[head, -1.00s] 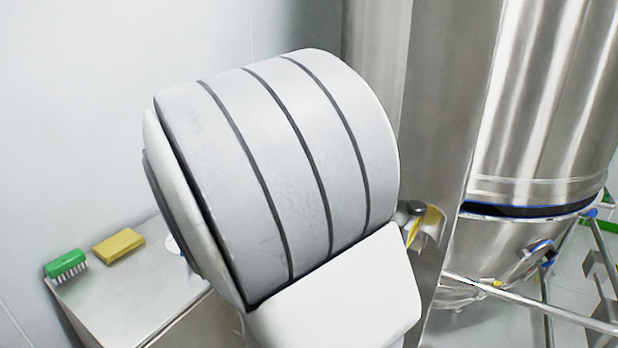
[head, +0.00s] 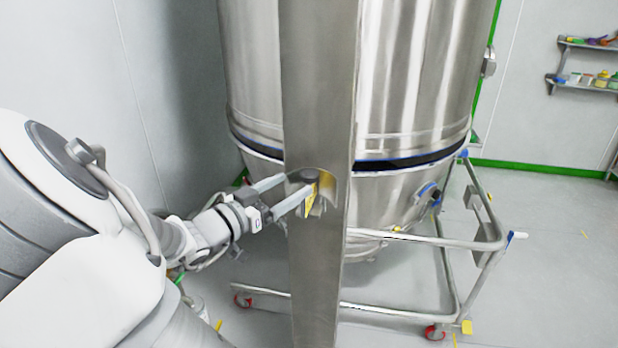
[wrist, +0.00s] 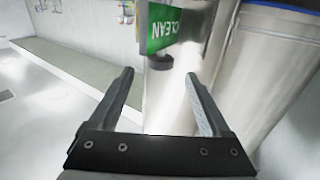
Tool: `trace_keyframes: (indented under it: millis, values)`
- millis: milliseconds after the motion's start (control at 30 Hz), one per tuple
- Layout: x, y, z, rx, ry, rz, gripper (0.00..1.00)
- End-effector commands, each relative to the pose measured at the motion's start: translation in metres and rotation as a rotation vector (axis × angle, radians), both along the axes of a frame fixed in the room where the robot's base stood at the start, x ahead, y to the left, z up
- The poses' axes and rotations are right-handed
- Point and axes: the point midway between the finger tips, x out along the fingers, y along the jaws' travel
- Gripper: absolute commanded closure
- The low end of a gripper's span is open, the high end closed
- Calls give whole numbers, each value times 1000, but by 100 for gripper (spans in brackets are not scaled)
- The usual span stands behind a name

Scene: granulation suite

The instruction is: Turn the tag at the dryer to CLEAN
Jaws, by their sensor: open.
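The tag is a small two-faced plate on the steel column (head: 318,90) in front of the dryer (head: 415,80). In the wrist view its green face (wrist: 160,30) reads CLEAN, with the lettering turned sideways. The knob also shows in the wrist view (wrist: 160,61). My gripper (head: 297,186) is close to the tag, to its left. In the wrist view its open, empty fingers (wrist: 159,74) have the knob ahead between their tips. I cannot tell whether they touch anything.
A tubular frame on red casters (head: 435,331) stands under and around the dryer bowl. Shelves (head: 590,82) with small items hang on the far right wall. Open floor (head: 550,240) lies at the right.

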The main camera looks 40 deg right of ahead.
Motion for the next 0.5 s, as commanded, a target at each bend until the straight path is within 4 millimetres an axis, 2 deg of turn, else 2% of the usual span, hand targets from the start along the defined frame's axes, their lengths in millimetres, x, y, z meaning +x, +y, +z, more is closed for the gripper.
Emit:
trace_keyframes:
  millis: [33,200,333,500]
  values:
    - [1,-12,-2,-2,1,-5,18]
    - [6,-43,-1,-1,1,-4,18]
    - [10,-58,-1,0,0,-1,18]
    - [12,-67,0,0,0,0,18]
